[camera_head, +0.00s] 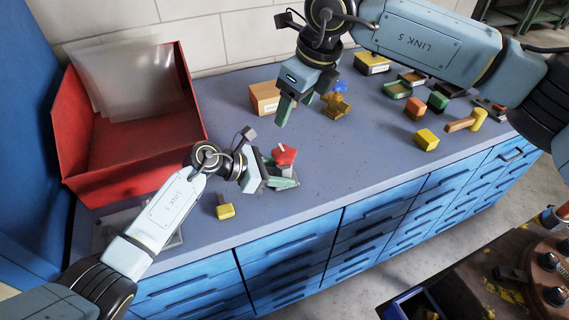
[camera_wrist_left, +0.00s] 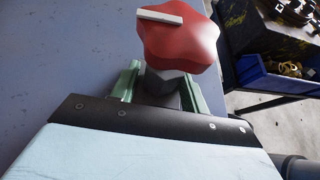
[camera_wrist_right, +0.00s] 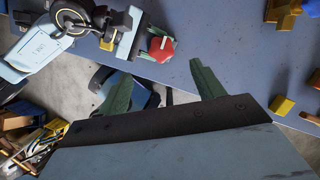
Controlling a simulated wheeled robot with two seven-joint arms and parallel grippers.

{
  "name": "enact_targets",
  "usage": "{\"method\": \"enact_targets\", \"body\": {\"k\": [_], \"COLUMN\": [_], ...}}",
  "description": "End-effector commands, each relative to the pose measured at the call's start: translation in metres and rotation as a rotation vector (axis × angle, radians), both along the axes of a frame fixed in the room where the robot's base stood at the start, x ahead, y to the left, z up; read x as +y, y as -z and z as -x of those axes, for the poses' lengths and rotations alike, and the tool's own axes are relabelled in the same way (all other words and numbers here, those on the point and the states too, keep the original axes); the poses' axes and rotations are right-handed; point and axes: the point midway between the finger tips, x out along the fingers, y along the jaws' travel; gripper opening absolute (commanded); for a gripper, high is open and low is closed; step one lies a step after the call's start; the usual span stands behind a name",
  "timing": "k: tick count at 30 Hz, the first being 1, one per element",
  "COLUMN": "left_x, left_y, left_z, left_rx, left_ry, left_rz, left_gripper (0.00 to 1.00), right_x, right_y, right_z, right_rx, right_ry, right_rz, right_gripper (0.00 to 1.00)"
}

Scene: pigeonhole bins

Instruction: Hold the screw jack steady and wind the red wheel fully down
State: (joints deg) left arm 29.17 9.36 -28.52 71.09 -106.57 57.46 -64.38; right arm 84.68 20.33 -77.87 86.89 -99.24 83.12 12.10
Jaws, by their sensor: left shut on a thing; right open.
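The screw jack with its red wheel (camera_head: 284,154) stands near the front edge of the bench. The lobed red wheel (camera_wrist_left: 180,40) with a pale bar marking on top fills the upper part of the left wrist view. My left gripper (camera_head: 275,174) is shut on the jack's dark body (camera_wrist_left: 165,88) below the wheel, its green fingers on both sides. My right gripper (camera_head: 296,108) is open and empty, raised above the bench behind the jack. The right wrist view shows the red wheel (camera_wrist_right: 161,49) beyond the open green fingers. The jack's base is partly hidden.
A red open bin (camera_head: 130,145) with clear sheets stands at left. A yellow block (camera_head: 225,211) lies left of the jack. A cardboard box (camera_head: 265,98) and a brown-and-blue object (camera_head: 337,104) stand behind. Coloured blocks and a mallet (camera_head: 466,121) lie at right. Bench right of the jack is clear.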

Motion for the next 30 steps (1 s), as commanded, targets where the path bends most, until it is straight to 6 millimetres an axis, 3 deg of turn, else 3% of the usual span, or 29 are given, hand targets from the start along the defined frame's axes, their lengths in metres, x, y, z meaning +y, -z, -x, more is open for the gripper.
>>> {"method": "enact_targets", "body": {"k": [3, 7, 18, 19, 21, 24, 30], "left_x": [0.000, 0.000, 0.000, 0.000, 0.000, 0.000, 0.000], "left_y": [-0.001, -0.001, -0.001, -0.001, 0.000, 0.000, 0.000], "left_z": [0.000, 0.000, 0.000, 0.000, 0.000, 0.000, 0.000], "left_rx": [0.000, 0.000, 0.000, 0.000, 0.000, 0.000, 0.000], "left_ry": [0.000, 0.000, 0.000, 0.000, 0.000, 0.000, 0.000], "left_rz": [0.001, 0.001, 0.001, 0.001, 0.001, 0.001, 0.001], "left_gripper": [0.18, 0.18, 0.18, 0.48, 0.57, 0.70, 0.70], "right_x": [-0.005, -0.009, -0.011, -0.011, -0.010, -0.010, -0.010], "right_y": [-0.022, -0.036, -0.042, -0.042, -0.042, -0.042, -0.042], "right_z": [0.004, 0.006, 0.008, 0.008, 0.008, 0.008, 0.008], "right_rx": [-0.002, 0.000, 0.001, 0.001, 0.001, 0.001, 0.001], "right_ry": [-0.001, 0.001, 0.000, 0.000, 0.000, 0.000, 0.000], "right_rz": [0.000, -0.001, 0.001, 0.001, 0.001, 0.001, 0.001], "right_gripper": [0.67, 0.67, 0.67, 0.67, 0.67, 0.67, 0.67]}}
